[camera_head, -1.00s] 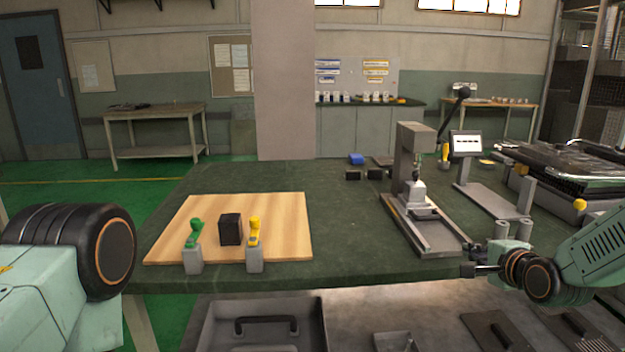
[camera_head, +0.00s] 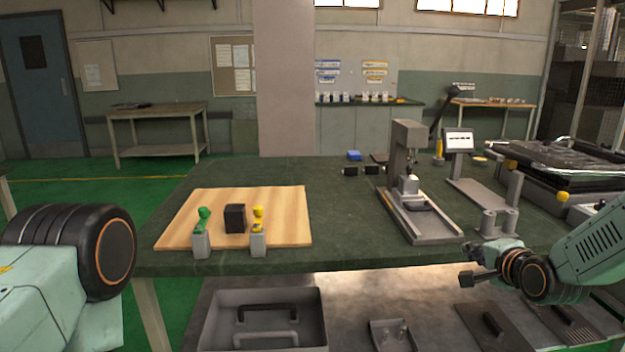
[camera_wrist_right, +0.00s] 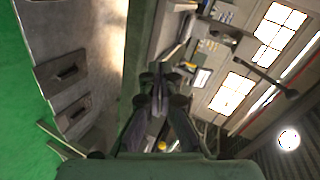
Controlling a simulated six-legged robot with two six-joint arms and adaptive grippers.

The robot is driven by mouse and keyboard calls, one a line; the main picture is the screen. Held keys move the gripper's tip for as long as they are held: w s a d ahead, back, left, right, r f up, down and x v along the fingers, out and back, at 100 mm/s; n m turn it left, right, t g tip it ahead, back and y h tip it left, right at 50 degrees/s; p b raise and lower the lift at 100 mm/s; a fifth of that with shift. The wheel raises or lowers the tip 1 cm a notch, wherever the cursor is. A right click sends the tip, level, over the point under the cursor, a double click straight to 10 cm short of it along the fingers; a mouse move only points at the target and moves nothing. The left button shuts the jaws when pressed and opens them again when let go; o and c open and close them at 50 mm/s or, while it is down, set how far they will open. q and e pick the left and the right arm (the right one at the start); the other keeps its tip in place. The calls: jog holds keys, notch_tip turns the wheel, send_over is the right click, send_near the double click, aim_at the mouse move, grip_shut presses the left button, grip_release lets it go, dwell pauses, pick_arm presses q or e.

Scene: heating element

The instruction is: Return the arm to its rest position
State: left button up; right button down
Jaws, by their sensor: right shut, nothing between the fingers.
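My right gripper (camera_head: 466,279) is at the right of the head view, in front of the dark green table's (camera_head: 350,252) near edge, below the measuring stand. It points left and is shut and empty. In the right wrist view its dark fingers (camera_wrist_right: 160,78) are together, with nothing between them. The right forearm comes in from the right edge. On the left, only a pale green link and a black joint of my left arm show; the left gripper is out of the picture.
The press (camera_head: 412,150) and a stand with a small screen (camera_head: 458,141) are close behind the right gripper. A wooden board (camera_head: 285,205) bears a black block (camera_head: 235,218) and green and yellow pieces on grey holders. A grey tray (camera_head: 265,298) lies below the table edge.

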jog(key=s+a+f+n+g, duration=0.4)
jog(key=s+f+n, duration=0.1)
jog(key=s+f, duration=0.55)
jog(key=s+a+f+n+g, duration=0.3)
jog(key=s+a+f+n, duration=0.25)
jog(key=s+f, duration=0.5)
jog(key=s+a+f+n+g, duration=0.1)
jog(key=s+f+n+g, duration=0.1)
jog(key=s, duration=1.1)
jog(key=s+a+f+n+g+h, duration=0.1)
jog(key=s+f+g, duration=0.3)
jog(key=s, duration=0.9)
jog(key=shift+f+n+g, duration=0.3)
jog(key=shift+f+n, duration=0.15)
jog(key=shift+f, duration=0.1)
